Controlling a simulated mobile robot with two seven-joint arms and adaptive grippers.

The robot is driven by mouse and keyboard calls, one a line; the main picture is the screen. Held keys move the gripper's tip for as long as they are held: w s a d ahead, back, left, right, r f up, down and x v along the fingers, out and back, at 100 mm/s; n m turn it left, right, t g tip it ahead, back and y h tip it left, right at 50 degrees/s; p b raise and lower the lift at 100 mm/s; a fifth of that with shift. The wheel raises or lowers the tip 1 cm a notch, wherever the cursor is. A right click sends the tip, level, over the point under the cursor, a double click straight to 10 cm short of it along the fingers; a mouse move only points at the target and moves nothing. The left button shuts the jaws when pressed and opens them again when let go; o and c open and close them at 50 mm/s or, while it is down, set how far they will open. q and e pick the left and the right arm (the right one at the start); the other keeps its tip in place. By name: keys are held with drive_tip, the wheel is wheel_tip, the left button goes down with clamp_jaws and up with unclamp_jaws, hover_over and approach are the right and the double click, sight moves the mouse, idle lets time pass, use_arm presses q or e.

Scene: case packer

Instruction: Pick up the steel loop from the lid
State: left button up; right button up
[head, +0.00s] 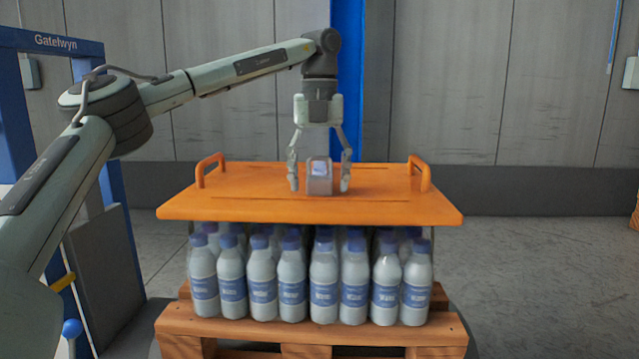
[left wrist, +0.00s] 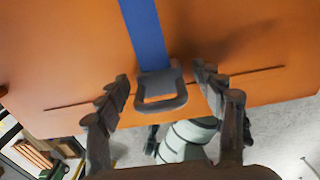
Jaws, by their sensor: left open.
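The steel loop (head: 320,186) is a grey piece standing on the middle of the orange lid (head: 405,205), which rests on rows of bottles. In the left wrist view the loop (left wrist: 160,105) is a dark grey frame at the end of a blue strip (left wrist: 146,35). My left gripper (head: 319,170) points down over the lid, open, with one finger on each side of the loop. Gaps show between the fingers and the loop. In the left wrist view the open fingers (left wrist: 162,78) also flank it. My right gripper is not in view.
The lid has an upright orange handle at its left (head: 210,168) and right (head: 420,174) ends. White bottles with blue caps (head: 323,280) stand under it on a wooden pallet (head: 380,335). A blue frame (head: 35,120) stands at left. The floor at right is clear.

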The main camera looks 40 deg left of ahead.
use_arm(q)
drive_tip(key=c, duration=1.4)
drive_tip(key=shift+o, duration=0.2)
